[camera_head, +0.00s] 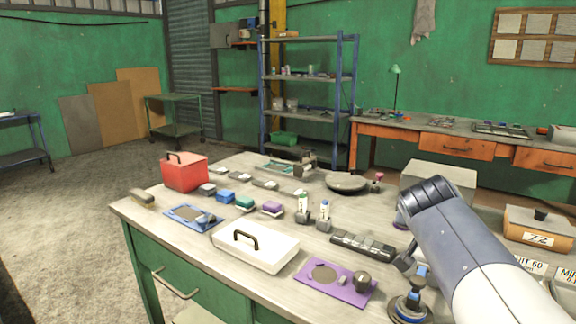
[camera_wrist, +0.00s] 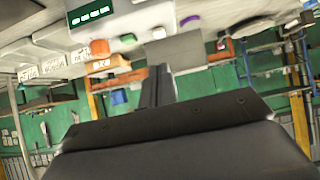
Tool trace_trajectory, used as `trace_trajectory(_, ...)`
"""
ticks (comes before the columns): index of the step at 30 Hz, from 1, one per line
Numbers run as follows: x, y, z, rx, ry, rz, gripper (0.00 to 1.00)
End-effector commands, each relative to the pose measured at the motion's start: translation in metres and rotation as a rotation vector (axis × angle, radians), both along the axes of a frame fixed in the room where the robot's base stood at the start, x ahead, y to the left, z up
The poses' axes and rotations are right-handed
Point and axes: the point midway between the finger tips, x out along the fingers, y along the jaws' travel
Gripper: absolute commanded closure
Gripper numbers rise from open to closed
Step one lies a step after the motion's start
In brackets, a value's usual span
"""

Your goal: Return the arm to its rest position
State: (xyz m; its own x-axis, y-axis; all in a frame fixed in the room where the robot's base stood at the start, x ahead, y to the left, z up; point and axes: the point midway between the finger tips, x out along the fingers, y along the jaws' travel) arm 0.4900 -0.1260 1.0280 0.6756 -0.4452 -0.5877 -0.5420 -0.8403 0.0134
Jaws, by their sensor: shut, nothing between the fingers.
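My arm (camera_head: 465,245) rises from the lower right of the head view, its dark joint over the right part of the workbench. My gripper (camera_wrist: 157,84) shows in the wrist view as dark fingers close together, shut with nothing between them. The wrist view is tilted and looks upside down, with the bench at the top and the green wall below. The gripper touches nothing that I can see. I cannot make out its fingertips clearly in the head view, where the arm hides part of the bench.
The workbench (camera_head: 150,212) holds a red box (camera_head: 185,172), a white lidded box (camera_head: 254,248), a purple plate (camera_head: 335,284), a blue plate (camera_head: 194,217) and several small parts. A grey box (camera_head: 438,176) and an orange-brown box (camera_head: 540,228) stand by my arm. Open floor (camera_head: 75,215) lies left.

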Motion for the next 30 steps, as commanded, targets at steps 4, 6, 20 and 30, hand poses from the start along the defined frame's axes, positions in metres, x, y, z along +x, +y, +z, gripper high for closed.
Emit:
trace_trajectory(4, 0.004, -0.003, 0.006, 0.021, 0.033, -0.002, 1.0)
trace_trajectory(6, 0.006, -0.004, 0.006, 0.03, 0.048, -0.002, 1.0)
trace_trajectory(20, 0.018, -0.012, 0.008, 0.098, 0.148, -0.001, 1.0)
trace_trajectory(30, 0.027, -0.019, 0.007, 0.152, 0.227, -0.001, 1.0)
